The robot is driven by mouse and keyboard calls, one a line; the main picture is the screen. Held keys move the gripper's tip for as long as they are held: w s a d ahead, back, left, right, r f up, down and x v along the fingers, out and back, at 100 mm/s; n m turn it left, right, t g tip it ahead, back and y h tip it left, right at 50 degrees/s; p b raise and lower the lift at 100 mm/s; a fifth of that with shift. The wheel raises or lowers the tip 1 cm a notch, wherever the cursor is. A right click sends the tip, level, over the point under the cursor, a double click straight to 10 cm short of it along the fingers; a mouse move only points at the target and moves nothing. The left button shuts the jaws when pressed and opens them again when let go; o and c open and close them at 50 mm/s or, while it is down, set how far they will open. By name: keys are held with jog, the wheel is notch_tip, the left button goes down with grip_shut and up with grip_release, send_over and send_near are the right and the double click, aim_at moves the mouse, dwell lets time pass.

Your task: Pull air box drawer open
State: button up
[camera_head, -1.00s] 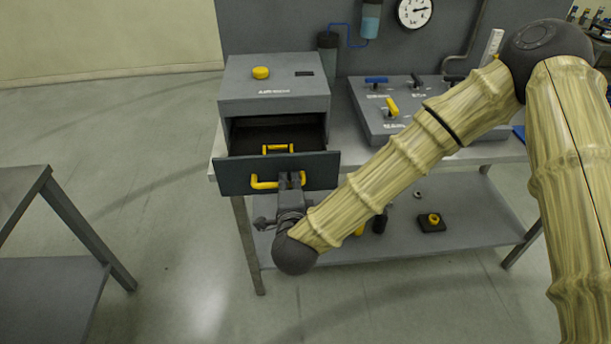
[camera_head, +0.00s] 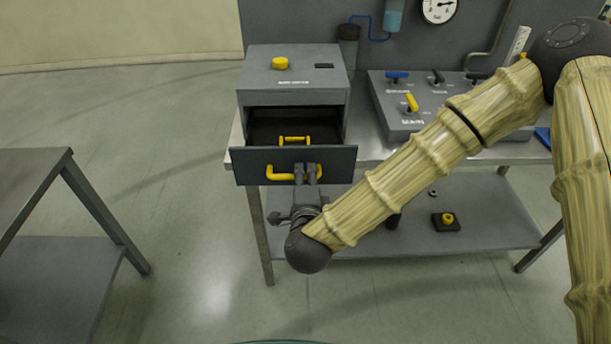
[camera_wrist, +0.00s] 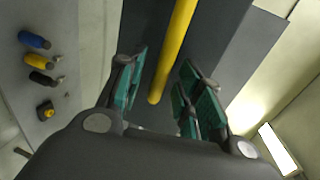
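The air box (camera_head: 293,98) is a grey cabinet on the workbench, with a yellow button on top. Its drawer stands well out, and the dark drawer front (camera_head: 250,166) is clear of the box. A yellow bar handle (camera_head: 282,176) is on that front; the wrist view shows its bar (camera_wrist: 176,50) too. My gripper (camera_head: 307,172) is at the right part of the handle. In the wrist view my gripper's green-padded fingers (camera_wrist: 160,88) stand apart on either side of the bar, with gaps visible. A smaller yellow handle-shaped part (camera_head: 294,139) shows inside the drawer.
A grey panel with levers (camera_head: 400,122) sits right of the box on the bench. The bench's lower shelf (camera_head: 480,215) holds small parts, including a yellow-topped block (camera_head: 446,219). Another grey table (camera_head: 40,170) stands at the left. Floor between them is clear.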

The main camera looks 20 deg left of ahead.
jog(key=v, duration=1)
jog(key=shift+s, duration=0.3)
jog(key=shift+d, duration=0.2)
jog(key=s+d+f+n+g, duration=0.2)
jog(key=d+f+n, duration=0.15)
jog(key=f, duration=0.45)
jog(key=s+d+f+n+g, duration=0.1)
jog(key=d+f+n+g, duration=0.15)
jog(key=d+f, duration=0.4)
jog(key=s+d+f+n+g, duration=0.2)
jog(key=f+g, duration=0.1)
jog(key=f, duration=0.6)
jog(key=s+d+f+n+g+h, duration=0.1)
jog(key=s+d+f, duration=0.3)
jog(key=d, duration=0.4)
jog(key=s+d+f+n+g+h, duration=0.2)
jog(key=s+d+f+n+g, duration=0.1)
jog(key=s+d, duration=0.3)
jog(key=s+d+f+n+g+h, duration=0.1)
jog(key=s+d+f+g, duration=0.2)
jog(key=d, duration=0.7)
notch_tip(320, 180, down, 3)
jog(key=shift+s+r+n+h, duration=0.25)
jog(key=shift+s+n+h, duration=0.15)
jog(key=shift+s, duration=0.65)
